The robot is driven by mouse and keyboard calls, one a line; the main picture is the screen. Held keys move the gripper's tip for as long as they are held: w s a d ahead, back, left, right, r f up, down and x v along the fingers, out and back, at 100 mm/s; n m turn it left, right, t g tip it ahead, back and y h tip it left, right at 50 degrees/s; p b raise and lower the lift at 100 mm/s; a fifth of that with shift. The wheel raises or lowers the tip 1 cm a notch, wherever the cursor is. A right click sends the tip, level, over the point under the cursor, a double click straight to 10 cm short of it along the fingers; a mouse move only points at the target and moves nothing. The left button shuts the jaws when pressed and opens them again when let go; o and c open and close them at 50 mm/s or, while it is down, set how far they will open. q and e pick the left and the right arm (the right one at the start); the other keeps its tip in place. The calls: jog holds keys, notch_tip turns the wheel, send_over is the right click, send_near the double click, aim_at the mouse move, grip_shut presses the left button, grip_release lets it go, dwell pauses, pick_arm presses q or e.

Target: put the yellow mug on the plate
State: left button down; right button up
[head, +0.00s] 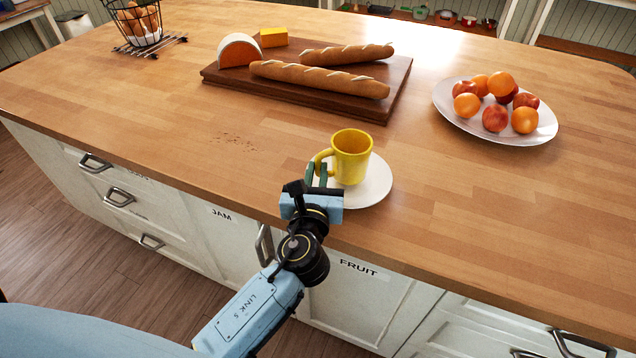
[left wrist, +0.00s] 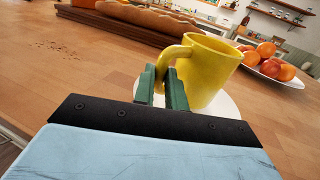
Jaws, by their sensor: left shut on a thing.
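The yellow mug (head: 352,157) is upright over the white plate (head: 379,188) near the island's front edge. I cannot tell whether its base touches the plate. My left gripper (head: 316,174) is shut on the mug's handle, which faces left. In the left wrist view the green fingers (left wrist: 161,88) close around the lower handle of the mug (left wrist: 210,70), and part of the plate (left wrist: 222,106) shows behind and below it. My right gripper is not in view.
A wooden board (head: 222,78) with two baguettes (head: 320,79) and cheese lies behind. An oval platter of fruit (head: 545,132) is at the right. A wire basket (head: 137,22) stands at the far left. The counter right of the plate is clear.

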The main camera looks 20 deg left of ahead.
pick_arm(q)
jog(key=shift+f, duration=0.8)
jog(key=shift+f, duration=0.15)
jog(key=c, duration=1.4)
grip_release()
jog(key=shift+c, duration=0.2)
jog(key=shift+s, duration=0.2)
jog(key=v, duration=1.1)
jog(key=shift+s+b, duration=0.3)
jog(key=shift+b, duration=0.1)
